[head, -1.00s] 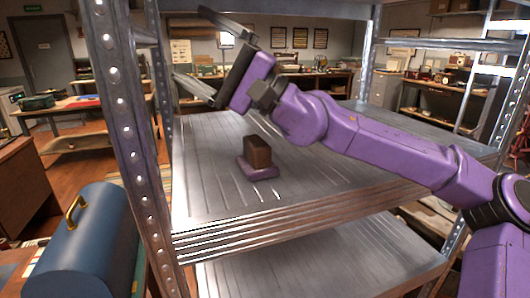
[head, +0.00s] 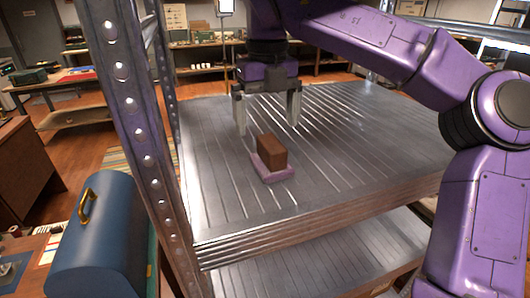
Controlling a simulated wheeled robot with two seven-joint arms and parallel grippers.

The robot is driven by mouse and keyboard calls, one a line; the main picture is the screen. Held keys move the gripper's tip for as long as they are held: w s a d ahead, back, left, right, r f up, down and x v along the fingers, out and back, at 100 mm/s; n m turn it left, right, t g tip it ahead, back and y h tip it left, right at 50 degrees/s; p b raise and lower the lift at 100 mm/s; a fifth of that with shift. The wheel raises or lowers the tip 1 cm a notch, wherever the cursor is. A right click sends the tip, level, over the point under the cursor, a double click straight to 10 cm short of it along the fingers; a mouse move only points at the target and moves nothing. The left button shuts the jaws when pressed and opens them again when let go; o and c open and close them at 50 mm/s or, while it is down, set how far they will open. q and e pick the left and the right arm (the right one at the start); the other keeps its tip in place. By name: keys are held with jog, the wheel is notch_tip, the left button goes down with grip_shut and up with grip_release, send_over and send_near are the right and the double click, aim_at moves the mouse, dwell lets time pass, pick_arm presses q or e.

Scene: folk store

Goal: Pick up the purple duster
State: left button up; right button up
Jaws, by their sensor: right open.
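The purple duster (head: 273,175) lies on the metal shelf (head: 350,150) in the head view. It has a flat purple base and a brown block (head: 272,151) standing on top. My right gripper (head: 267,128) is above and just behind the duster, pointing down. Its two fingers are apart, with nothing seen between them. It appears clear of the duster, though the exact height gap is hard to tell. My left gripper is not in view.
A perforated metal post (head: 125,92) stands at the shelf's left front. A blue box with a yellow handle (head: 100,235) sits at the lower left. A lower shelf (head: 330,265) runs beneath. The shelf around the duster is bare.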

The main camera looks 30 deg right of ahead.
aim_at(271, 156)
jog(key=f, duration=0.6)
jog(key=d+f+p, duration=0.1)
jog(key=f, duration=0.2)
jog(key=shift+s+f, duration=0.15)
jog(key=c, duration=1.1)
